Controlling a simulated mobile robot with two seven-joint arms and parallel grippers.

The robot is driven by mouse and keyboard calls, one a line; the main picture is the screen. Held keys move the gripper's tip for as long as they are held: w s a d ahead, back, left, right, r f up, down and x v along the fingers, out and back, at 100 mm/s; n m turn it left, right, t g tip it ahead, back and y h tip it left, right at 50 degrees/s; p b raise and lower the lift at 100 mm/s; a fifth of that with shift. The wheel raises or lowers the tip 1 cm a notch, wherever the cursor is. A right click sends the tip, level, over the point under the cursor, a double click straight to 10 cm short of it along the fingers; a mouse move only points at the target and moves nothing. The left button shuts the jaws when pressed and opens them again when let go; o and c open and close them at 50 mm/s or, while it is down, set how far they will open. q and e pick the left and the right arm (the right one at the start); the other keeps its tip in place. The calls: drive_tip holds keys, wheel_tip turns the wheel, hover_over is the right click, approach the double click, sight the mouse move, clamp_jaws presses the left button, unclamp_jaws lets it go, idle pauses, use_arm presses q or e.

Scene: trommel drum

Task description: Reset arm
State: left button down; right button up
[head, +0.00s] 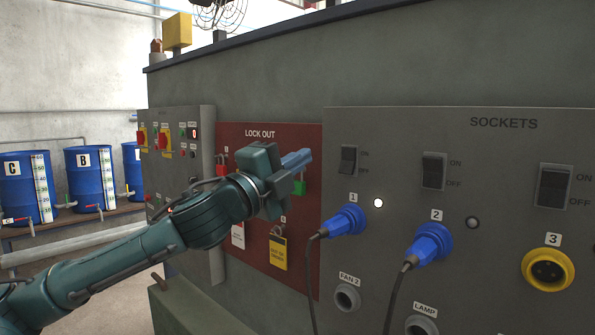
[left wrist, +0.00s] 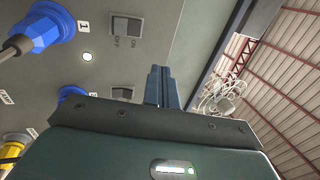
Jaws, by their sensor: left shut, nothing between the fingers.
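My left arm reaches in from the left in the head view. Its gripper (head: 297,159) is shut and empty in front of the red LOCK OUT board (head: 310,235), close to a green padlock (head: 299,187); I cannot tell if they touch. In the left wrist view the shut blue-grey fingers (left wrist: 160,86) point up the picture, with the sockets panel to their left. My right gripper is in neither view.
The grey SOCKETS panel (head: 480,150) has switches, blue plugs (head: 345,221) (head: 430,243) with hanging cables, and an empty yellow socket (head: 547,269). A red padlock (head: 222,168) and tags hang on the board. Blue drums (head: 90,175) stand far left.

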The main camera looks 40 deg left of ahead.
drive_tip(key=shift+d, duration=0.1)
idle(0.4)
